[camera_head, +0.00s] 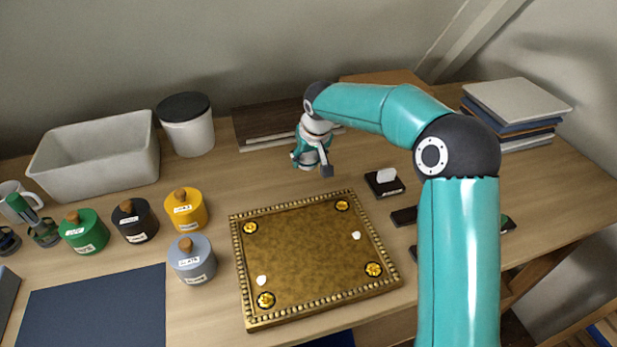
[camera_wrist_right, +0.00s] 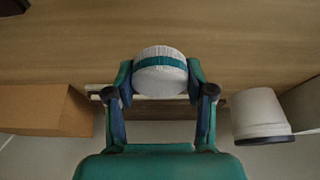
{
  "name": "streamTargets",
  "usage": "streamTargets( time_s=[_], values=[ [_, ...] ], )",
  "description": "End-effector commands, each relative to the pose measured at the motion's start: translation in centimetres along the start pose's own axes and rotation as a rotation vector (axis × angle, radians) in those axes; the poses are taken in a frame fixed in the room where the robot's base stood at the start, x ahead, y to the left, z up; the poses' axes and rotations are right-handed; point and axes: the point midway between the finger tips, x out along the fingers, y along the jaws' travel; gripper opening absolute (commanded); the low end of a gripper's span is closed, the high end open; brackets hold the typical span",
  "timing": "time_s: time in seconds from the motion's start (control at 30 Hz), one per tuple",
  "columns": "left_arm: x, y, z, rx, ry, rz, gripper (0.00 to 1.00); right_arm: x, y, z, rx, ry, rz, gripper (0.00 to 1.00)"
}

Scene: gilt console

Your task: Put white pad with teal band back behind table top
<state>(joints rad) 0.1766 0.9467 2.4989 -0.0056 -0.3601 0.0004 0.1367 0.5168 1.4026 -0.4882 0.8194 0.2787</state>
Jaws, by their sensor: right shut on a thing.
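The white pad with a teal band (camera_wrist_right: 160,74) is a short round piece. In the right wrist view it sits between the two fingers of my right gripper, which are shut on it. In the head view my right gripper (camera_head: 311,158) is low over the wood behind the gilt table top; the pad is mostly hidden there, and I cannot tell whether it touches the wood. The gilt table top (camera_head: 300,250) lies flat, with a beaded rim and gold rosettes. Teal and dark parts of my left gripper (camera_head: 28,222) show at the left edge; its opening is unclear.
Green (camera_head: 85,231), black (camera_head: 135,220), yellow (camera_head: 185,208) and grey-blue (camera_head: 191,258) lidded pots stand left of the table top. A pale bin (camera_head: 97,160) and white canister (camera_head: 187,124) stand behind. A small dark block (camera_head: 384,182) lies right; stacked books (camera_head: 515,112) stand back right.

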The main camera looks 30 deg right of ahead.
Motion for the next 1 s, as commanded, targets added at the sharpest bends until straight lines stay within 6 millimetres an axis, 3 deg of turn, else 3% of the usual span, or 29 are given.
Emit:
streamTargets(
  time_s=[0.53,0.97,1.0],
  values=[
    [-0.1,0.1,0.0,0.0,0.0,0.0,0.4,5.7,0.1,2.4,0.001,-0.001,0.001,0.21],
    [0.3,-0.1,0.0,0.0,0.0,0.0,0.4,6.5,0.1,2.7,0.001,0.001,0.0,0.21],
    [0.1,0.0,0.0,0.0,0.0,0.0,0.4,6.4,0.1,2.6,0.001,0.001,0.0,0.6]
  ],
)
